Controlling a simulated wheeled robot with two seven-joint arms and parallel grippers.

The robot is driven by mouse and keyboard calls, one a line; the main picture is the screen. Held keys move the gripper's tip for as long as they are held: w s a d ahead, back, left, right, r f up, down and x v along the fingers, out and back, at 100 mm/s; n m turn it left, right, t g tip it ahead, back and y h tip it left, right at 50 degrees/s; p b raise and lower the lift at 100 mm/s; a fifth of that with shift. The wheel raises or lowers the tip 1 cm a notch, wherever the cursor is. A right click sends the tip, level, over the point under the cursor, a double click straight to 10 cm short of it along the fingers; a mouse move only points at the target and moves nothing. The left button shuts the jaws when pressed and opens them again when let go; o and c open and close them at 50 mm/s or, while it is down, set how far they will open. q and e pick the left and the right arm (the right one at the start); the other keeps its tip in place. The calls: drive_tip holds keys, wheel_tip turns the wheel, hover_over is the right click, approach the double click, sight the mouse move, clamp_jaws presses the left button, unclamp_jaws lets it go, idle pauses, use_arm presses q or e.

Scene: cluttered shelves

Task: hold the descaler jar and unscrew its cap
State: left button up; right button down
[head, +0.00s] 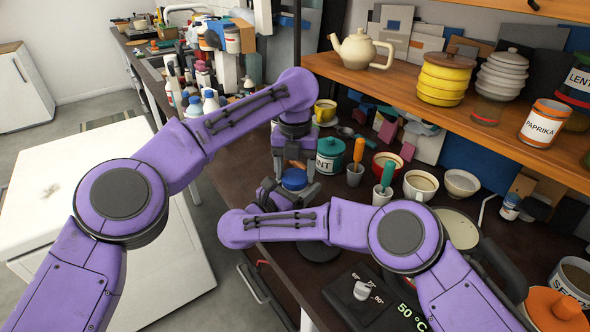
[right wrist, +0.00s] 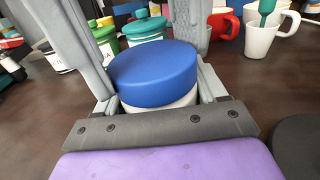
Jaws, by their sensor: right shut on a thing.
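The descaler jar's blue cap (head: 294,179) shows in the head view below my left gripper (head: 293,168). The left gripper points down from above, its fingers spread apart over the cap; I cannot tell whether they touch it. My right gripper (head: 287,194) reaches in low at the jar and is shut on it. In the right wrist view the wide blue cap (right wrist: 155,75) sits between the grey fingers, with a strip of the white jar body (right wrist: 170,103) below it. The cap is on the jar. Most of the jar body is hidden by the right gripper and arm.
A wooden shelf (head: 440,103) with jars and a teapot (head: 360,47) overhangs at right. A dial box (head: 358,295) lies in front.

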use_arm(q)
drive_tip(key=c, duration=0.4)
drive_tip(key=n, duration=0.6)
drive_tip(key=shift+r+n, duration=0.1)
drive_tip(key=shift+n, duration=0.2)
drive_tip(key=n, duration=0.6)
drive_tip(key=shift+n, duration=0.3)
drive_tip(key=n, duration=0.3)
drive_tip(key=shift+n, duration=0.4)
drive_tip(key=n, duration=1.5)
drive_tip(key=shift+n, duration=0.3)
drive_tip(key=n, duration=0.4)
drive_tip(key=shift+w, duration=0.1)
drive_tip(key=shift+r, duration=0.15)
